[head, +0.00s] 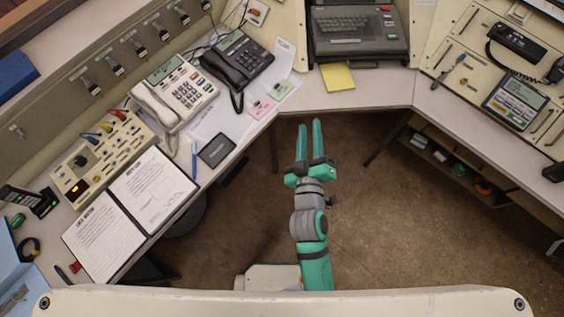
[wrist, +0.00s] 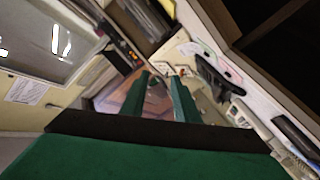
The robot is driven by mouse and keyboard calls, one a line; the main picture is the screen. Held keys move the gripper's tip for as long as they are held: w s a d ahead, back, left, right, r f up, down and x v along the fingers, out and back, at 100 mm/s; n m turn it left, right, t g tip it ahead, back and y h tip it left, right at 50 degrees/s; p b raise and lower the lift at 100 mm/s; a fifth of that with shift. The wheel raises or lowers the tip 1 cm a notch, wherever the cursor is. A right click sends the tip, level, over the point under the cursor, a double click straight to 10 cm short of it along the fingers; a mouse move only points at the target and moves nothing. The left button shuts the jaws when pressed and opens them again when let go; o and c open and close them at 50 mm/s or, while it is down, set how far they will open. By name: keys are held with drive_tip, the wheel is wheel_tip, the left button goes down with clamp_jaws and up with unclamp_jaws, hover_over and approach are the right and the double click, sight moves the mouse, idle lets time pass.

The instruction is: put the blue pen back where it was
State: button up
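The blue pen (head: 194,160) lies on the left part of the desk, between the open log binder (head: 153,192) and a small black square pad (head: 217,150). My gripper (head: 309,124) is over the floor in the gap of the desk, well to the right of the pen and apart from it. Its two green fingers stand apart with nothing between them. The fingers also show in the wrist view (wrist: 160,78), pointing toward the console; I cannot make out the pen there.
A white phone (head: 172,95) and a black phone (head: 237,62) stand behind the pen. A dark pen (head: 62,273) lies by the binder's lower left. A yellow pad (head: 338,77) lies below the keyboard unit (head: 344,28).

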drive_tip(key=s+a+f+m, duration=0.1)
drive_tip(key=s+a+m, duration=0.2)
drive_tip(key=s, duration=0.9)
drive_tip(key=s+a+f+m+g, duration=0.1)
drive_tip(key=s+a+m, duration=0.3)
drive_tip(key=s, duration=0.9)
drive_tip(key=shift+a+f+m+g+y, duration=0.2)
drive_tip(key=shift+f+m+g+y, duration=0.15)
drive_tip(key=shift+f, duration=0.2)
